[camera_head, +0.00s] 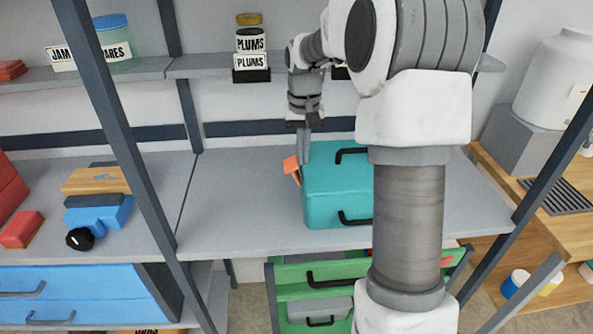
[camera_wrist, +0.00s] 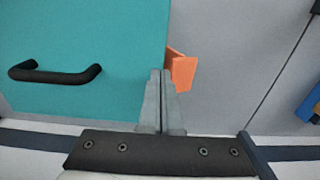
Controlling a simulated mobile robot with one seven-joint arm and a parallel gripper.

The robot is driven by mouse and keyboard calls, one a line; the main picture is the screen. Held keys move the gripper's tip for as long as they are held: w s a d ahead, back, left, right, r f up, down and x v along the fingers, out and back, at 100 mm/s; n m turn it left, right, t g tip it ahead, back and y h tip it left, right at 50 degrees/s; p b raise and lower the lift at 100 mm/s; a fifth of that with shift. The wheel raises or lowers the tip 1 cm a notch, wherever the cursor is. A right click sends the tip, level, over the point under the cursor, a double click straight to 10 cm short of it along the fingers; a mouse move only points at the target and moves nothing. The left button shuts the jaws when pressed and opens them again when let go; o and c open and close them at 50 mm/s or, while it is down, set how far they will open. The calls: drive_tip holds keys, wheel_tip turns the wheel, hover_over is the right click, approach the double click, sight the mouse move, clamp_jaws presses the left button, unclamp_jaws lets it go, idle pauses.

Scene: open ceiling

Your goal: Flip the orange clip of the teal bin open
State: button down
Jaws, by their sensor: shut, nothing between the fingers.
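The teal bin (camera_head: 330,190) stands on the grey shelf top, its right part hidden behind my arm in the head view. Its orange clip (camera_head: 291,169) sticks out from the bin's left side at a tilt. In the wrist view the clip (camera_wrist: 181,70) juts past the edge of the teal bin (camera_wrist: 90,95). My gripper (camera_head: 304,158) points down at the bin's left edge, close to the clip. Its fingers (camera_wrist: 162,75) are together and empty, with the tips just beside the clip; I cannot tell whether they touch it.
Black handles (camera_head: 352,153) are on the bin. The grey shelf top (camera_head: 240,200) left of the bin is clear. A dark upright post (camera_head: 140,170) stands further left. Jars labelled PLUMS (camera_head: 250,45) stand on the upper shelf. Green drawers (camera_head: 310,275) are below.

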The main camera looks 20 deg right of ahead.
drive_tip(key=shift+w+a+f, duration=0.1)
drive_tip(key=shift+a, duration=0.4)
drive_tip(key=shift+w+a+f, duration=0.1)
drive_tip(key=shift+a, duration=0.35)
idle(0.3)
drive_tip(key=shift+r, duration=0.15)
wheel_tip(320, 180, up, 7)
drive_tip(key=d+p, duration=0.1)
drive_tip(key=p, duration=0.5)
idle(0.3)
drive_tip(key=shift+s+d, duration=0.1)
drive_tip(key=shift+s, duration=0.1)
idle(0.3)
